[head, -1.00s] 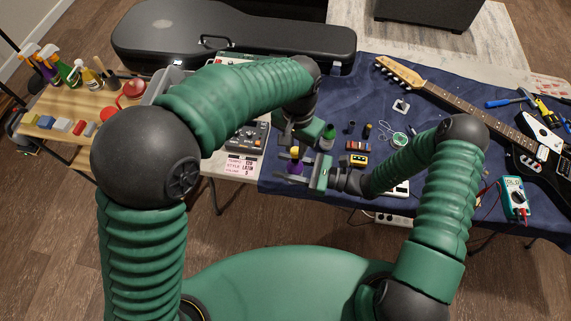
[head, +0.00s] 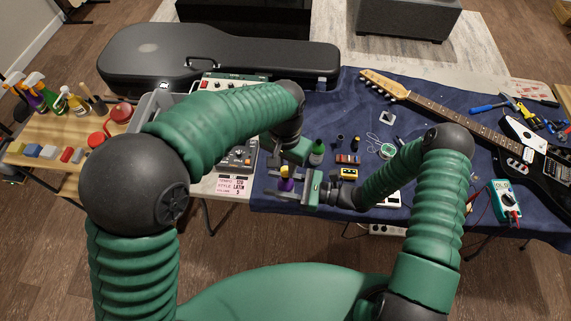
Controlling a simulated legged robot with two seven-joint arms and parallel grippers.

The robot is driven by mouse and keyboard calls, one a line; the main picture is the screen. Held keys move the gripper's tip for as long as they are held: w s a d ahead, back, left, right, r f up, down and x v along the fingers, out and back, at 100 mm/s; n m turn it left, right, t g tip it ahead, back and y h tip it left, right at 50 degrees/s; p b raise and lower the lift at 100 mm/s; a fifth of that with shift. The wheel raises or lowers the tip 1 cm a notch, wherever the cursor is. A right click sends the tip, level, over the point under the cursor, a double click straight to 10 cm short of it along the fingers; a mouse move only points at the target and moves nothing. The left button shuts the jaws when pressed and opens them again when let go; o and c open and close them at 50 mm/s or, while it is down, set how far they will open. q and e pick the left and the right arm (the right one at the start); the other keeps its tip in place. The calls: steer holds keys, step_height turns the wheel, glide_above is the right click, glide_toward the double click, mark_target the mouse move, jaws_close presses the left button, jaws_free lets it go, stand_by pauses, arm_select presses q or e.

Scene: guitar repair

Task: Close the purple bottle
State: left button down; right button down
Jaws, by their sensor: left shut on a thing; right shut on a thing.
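The purple bottle (head: 286,185) stands upright at the table's front left, with a yellow top (head: 284,171). My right gripper (head: 283,193) comes in from the right and is shut on the bottle's body. My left gripper (head: 282,157) reaches down from behind and is shut at the bottle's yellow top, which looks like its cap. The fingers and my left arm hide part of the top, so I cannot tell how tightly it sits on the neck.
A green bottle (head: 317,153) stands close behind my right gripper. Small pedals, including a yellow one (head: 349,174), lie to the right on the blue cloth (head: 345,105). A guitar (head: 455,120) and a multimeter (head: 506,199) are farther right. A black case (head: 215,60) lies behind.

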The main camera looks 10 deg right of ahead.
mark_target(286, 187)
arm_select(q)
steer(key=shift+f, duration=0.7)
steer(key=shift+f, duration=0.55)
